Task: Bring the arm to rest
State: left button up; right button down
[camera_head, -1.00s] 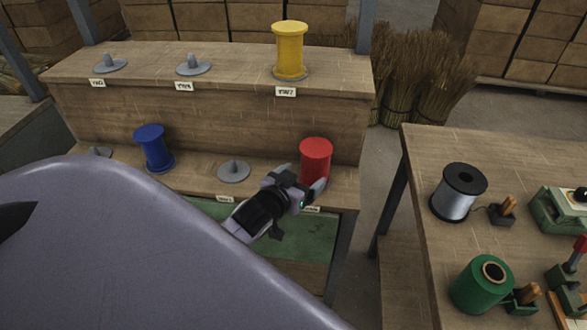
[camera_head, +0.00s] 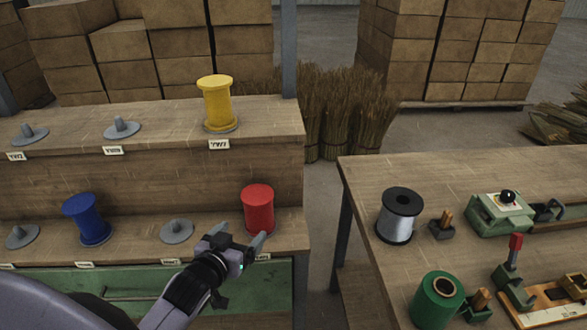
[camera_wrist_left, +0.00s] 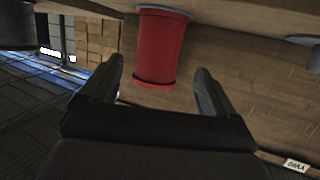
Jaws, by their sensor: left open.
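My left gripper (camera_head: 241,235) is open and empty, just in front of the red spool (camera_head: 258,208). The red spool stands upright on the lower shelf (camera_head: 130,242) at its right end. In the left wrist view the red spool (camera_wrist_left: 162,45) shows beyond the two spread fingers (camera_wrist_left: 158,78), with a gap to each finger. A blue spool (camera_head: 87,220) stands on the same shelf, leaning slightly in the picture. A yellow spool (camera_head: 217,103) stands upright on the upper shelf (camera_head: 165,130). My right gripper is not in view.
Empty grey peg bases (camera_head: 176,231) sit on both shelves. The table at right (camera_head: 385,170) holds a silver wire spool (camera_head: 397,217), a green spool (camera_head: 437,303) and a green clamp device (camera_head: 500,214). Broom bundles (camera_head: 345,105) and stacked boxes (camera_head: 455,50) stand behind.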

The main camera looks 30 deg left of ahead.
pick_arm(q)
jog(key=s+d+f+m+g+h, duration=0.4)
jog(key=s+d+f, duration=0.8)
jog(key=s, duration=0.3)
jog(key=shift+s+d+f, duration=0.25)
jog(key=shift+s+d, duration=0.15)
dwell(0.7)
